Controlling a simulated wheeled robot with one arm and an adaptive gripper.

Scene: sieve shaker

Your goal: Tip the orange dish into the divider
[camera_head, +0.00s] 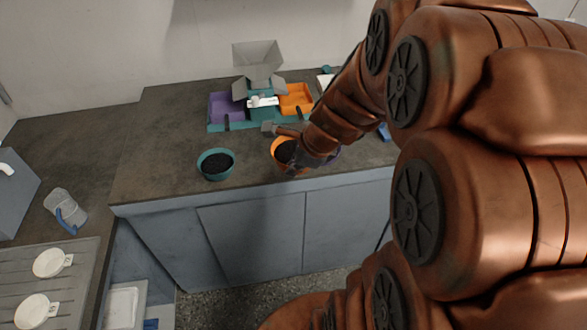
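The orange dish (278,146) stands near the front edge of the dark counter and holds dark material. My gripper (297,163) reaches down at its right front side and covers part of it. I cannot tell whether the fingers are apart or closed on the rim. The divider stands behind, toward the wall, with a grey hopper (257,56) on top, a purple tray (226,106) on its left and an orange tray (296,98) on its right.
A teal bowl (215,176) with dark contents stands left of the orange dish.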

